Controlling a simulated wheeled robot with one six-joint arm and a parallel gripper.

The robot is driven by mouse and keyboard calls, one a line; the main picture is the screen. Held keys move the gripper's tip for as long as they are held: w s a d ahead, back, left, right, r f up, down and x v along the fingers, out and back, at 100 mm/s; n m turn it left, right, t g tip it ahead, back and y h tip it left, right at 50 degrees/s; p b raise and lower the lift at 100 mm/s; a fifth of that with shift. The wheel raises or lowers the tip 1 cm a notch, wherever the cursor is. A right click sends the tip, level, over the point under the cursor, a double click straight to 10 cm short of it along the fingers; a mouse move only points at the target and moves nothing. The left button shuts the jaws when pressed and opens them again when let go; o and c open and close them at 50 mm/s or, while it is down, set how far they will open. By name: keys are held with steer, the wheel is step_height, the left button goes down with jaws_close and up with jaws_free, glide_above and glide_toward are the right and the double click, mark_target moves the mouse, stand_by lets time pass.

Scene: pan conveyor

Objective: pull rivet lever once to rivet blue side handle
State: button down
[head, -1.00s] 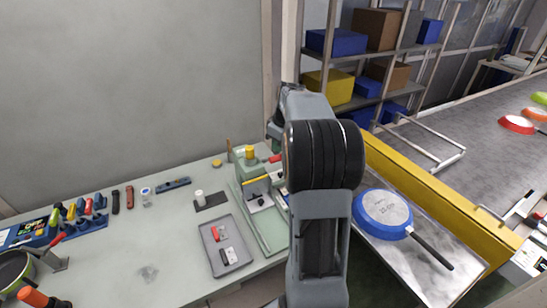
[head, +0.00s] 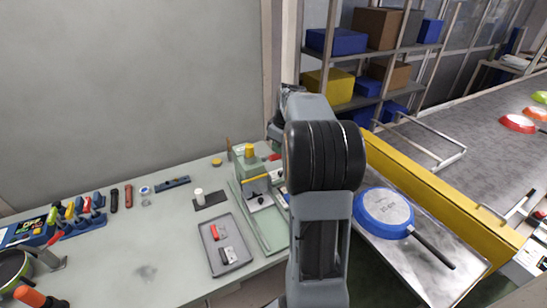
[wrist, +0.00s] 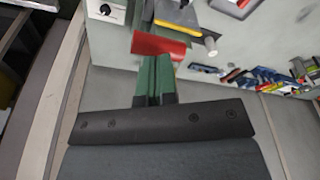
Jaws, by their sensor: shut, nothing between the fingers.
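The rivet press (head: 252,178) is a pale green machine with a yellow bar and a yellow knob on top, on the bench left of my arm. The end of its red rivet lever (head: 273,157) shows beside my arm. In the wrist view the red lever grip (wrist: 158,45) lies just beyond my gripper (wrist: 154,62). The green fingers are shut with nothing between them; whether the tips touch the grip I cannot tell. The blue pan (head: 384,213) lies upside down, its black handle pointing lower right. No blue side handle can be made out on it.
A grey tray (head: 242,260) with red, white and dark parts lies in front of the press. Hand tools stand at the bench's left. A yellow rail (head: 430,200) separates the pan's metal table from the conveyor (head: 470,135). The mid-left bench is mostly clear.

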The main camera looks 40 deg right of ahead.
mark_target(279, 157)
steer(key=f+b, duration=0.3)
steer(key=f, duration=0.2)
steer(key=shift+s+a+b, duration=0.2)
steer(key=shift+b, duration=0.15)
steer(key=shift+s+f+b, duration=0.45)
steer(key=shift+f+b, duration=0.35)
steer(key=shift+s+f+b, duration=0.5)
steer(key=shift+f+b, duration=0.25)
steer(key=shift+s+f+b, duration=0.45)
steer(key=shift+f+b, duration=0.35)
steer(key=shift+f, duration=0.1)
